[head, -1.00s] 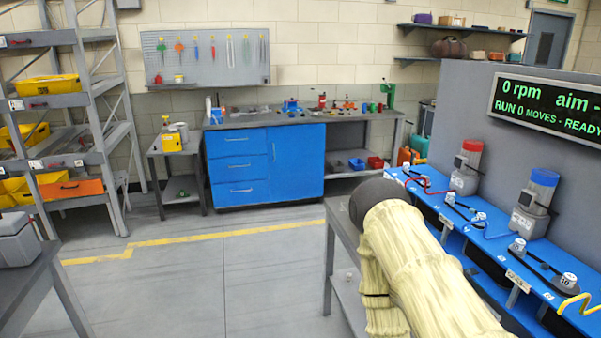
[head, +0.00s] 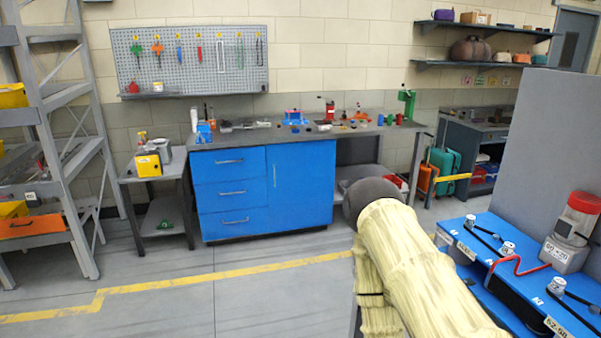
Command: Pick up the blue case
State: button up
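No object is clearly recognisable as the blue case. A teal case-like object (head: 444,166) stands on the floor right of the workbench, beside an orange one (head: 428,177). My arm, in a pale yellow sleeve, crosses the lower right. My gripper is not in view.
A workbench with blue drawers and door (head: 268,185) stands against the back wall. A small side table (head: 160,180) and a grey rack (head: 75,140) are to its left. A blue station (head: 490,240) is close at right. The floor with the yellow line (head: 220,274) is clear.

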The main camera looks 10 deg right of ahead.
aim_at(487, 179)
jog(key=i, duration=4.45)
jog(key=z, duration=2.7)
jog(key=i, duration=4.95)
jog(key=u, duration=0.05)
